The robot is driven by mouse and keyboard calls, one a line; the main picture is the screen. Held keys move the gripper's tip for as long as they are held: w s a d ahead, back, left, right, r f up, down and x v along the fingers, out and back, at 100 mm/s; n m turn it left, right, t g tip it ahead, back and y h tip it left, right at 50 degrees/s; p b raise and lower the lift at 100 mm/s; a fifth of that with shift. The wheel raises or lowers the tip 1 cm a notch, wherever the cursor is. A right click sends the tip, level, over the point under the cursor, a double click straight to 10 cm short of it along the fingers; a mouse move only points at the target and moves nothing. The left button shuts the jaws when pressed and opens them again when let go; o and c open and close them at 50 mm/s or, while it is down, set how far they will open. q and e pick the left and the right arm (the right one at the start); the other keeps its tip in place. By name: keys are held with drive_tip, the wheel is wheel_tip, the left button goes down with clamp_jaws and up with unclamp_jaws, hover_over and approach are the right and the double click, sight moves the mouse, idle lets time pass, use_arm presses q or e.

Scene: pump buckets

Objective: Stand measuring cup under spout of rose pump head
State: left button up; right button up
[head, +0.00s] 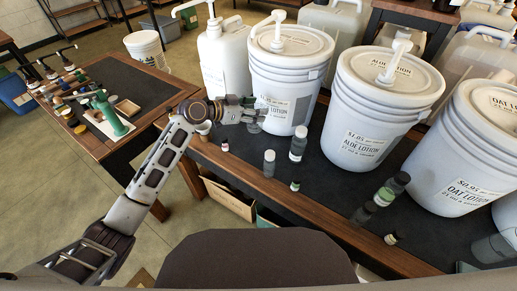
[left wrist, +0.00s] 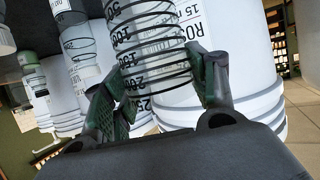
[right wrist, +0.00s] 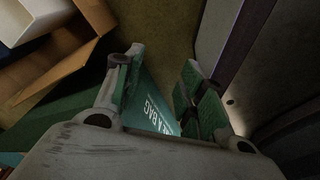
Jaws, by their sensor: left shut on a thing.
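The measuring cup (left wrist: 150,55) is clear with black graduation lines. In the left wrist view it sits between the two fingers of my left gripper (left wrist: 165,85), which is shut on it. In the head view my left gripper (head: 252,110) is at the front left of the rose bucket (head: 290,75); the cup is hard to make out there. The bucket's label, starting "ROS", shows behind the cup in the left wrist view (left wrist: 188,25). The white rose pump head (head: 278,22) stands on the lid, well above the gripper. My right gripper (right wrist: 160,80) is open and empty.
The aloe bucket (head: 385,105) and oat bucket (head: 465,150) stand to the right on the dark bench. Small bottles, such as a grey one (head: 269,163) and a taller one (head: 298,143), stand along its front. A green bag (right wrist: 158,110) lies beyond my right gripper.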

sight(248, 124)
use_arm(q)
drive_tip(key=shift+s, duration=0.15)
drive_tip(key=shift+f, duration=0.45)
wheel_tip(248, 124, down, 4)
drive_tip(key=shift+f, duration=0.7)
use_arm(e)
drive_tip(key=shift+s, duration=0.15)
